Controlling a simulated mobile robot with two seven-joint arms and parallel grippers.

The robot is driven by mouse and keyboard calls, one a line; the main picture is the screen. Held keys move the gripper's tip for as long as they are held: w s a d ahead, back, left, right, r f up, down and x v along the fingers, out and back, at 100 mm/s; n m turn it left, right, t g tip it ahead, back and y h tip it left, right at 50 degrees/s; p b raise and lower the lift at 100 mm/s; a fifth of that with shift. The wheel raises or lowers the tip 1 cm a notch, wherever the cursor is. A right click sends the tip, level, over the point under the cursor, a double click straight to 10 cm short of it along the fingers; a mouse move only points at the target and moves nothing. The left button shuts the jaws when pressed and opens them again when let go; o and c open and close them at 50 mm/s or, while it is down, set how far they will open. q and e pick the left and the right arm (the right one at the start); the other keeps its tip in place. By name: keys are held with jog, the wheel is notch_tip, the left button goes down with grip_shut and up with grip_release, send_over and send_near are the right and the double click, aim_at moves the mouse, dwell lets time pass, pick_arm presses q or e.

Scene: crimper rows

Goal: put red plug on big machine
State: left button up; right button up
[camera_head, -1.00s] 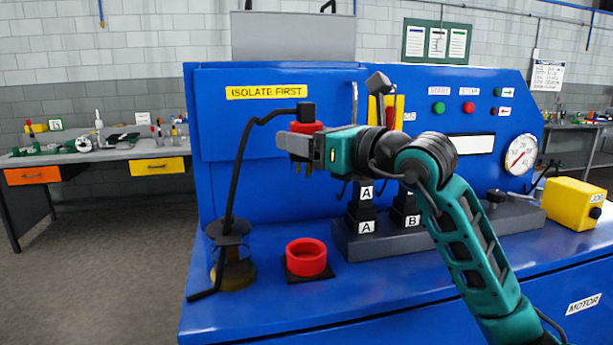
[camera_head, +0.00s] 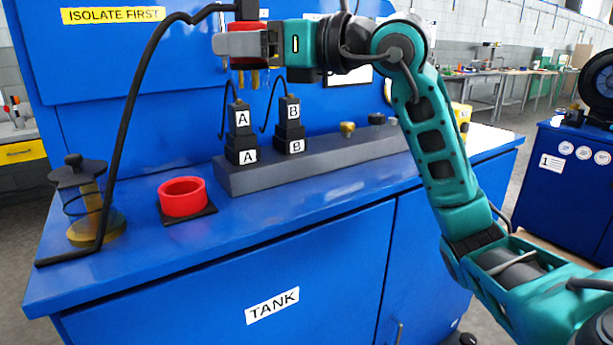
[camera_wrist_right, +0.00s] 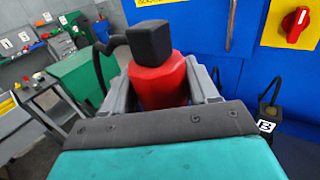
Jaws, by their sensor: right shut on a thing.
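The red plug (camera_head: 247,34) has a black cap, a black cable and brass pins pointing down. My right gripper (camera_head: 240,44) is shut on it and holds it above the blue big machine (camera_head: 340,235). In the right wrist view the red plug (camera_wrist_right: 158,82) sits between the two grey fingers (camera_wrist_right: 155,95). A red round socket (camera_head: 183,197) on a black base stands on the machine's ledge, lower and left of the plug. The plug is well apart from the socket. My left gripper is not in view.
A glass jar (camera_head: 88,205) with amber liquid stands left of the socket, with the cable running down beside it. Black connectors marked A (camera_head: 241,135) and B (camera_head: 290,125) stand on a grey block (camera_head: 330,165) below the gripper. A second blue unit (camera_head: 575,165) is at right.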

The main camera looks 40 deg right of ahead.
notch_tip(320, 180, down, 18)
jog(key=b, duration=0.4)
jog(key=shift+r, duration=0.15)
jog(key=shift+f, duration=0.3)
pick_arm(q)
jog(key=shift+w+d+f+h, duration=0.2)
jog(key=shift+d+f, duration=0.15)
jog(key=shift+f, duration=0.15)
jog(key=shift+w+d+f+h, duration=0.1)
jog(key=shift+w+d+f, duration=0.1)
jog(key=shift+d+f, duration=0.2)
pick_arm(e)
jog(key=shift+f+b, duration=0.25)
jog(key=shift+b, duration=0.05)
jog(key=o, duration=1.3)
jog(key=shift+c, duration=0.2)
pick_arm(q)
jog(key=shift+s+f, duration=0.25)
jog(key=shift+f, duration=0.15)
